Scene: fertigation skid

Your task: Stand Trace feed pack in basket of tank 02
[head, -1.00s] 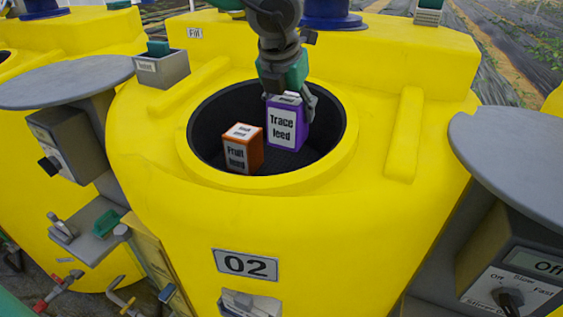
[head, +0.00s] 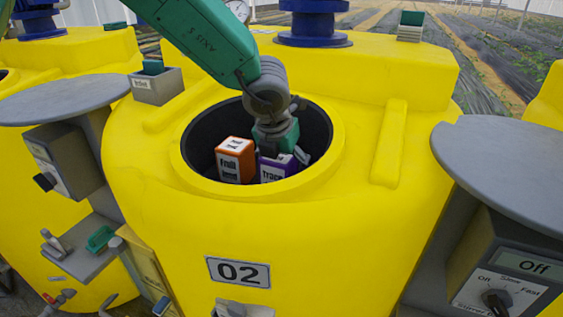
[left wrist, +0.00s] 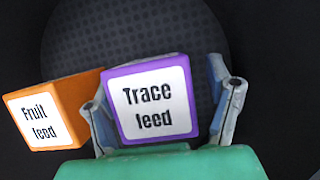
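The Trace feed pack (head: 272,172) is a purple box with white labels, low inside the round dark opening of yellow tank 02 (head: 185,225). It looks upright, and its lower part is hidden by the rim. My left gripper (head: 280,157) reaches down into the opening around the pack. In the left wrist view the Trace feed pack (left wrist: 150,105) lies between the two spread fingers (left wrist: 162,110). The left finger is close against it and a dark gap shows at the right finger. A dark dotted basket floor (left wrist: 130,30) shows beyond. My right gripper is not in view.
An orange Fruit feed pack (head: 235,160) stands left of the Trace feed pack, also in the left wrist view (left wrist: 55,112). The raised yellow rim (head: 325,165) surrounds the opening. A grey round plate (head: 505,160) and a control box (head: 500,265) are at right.

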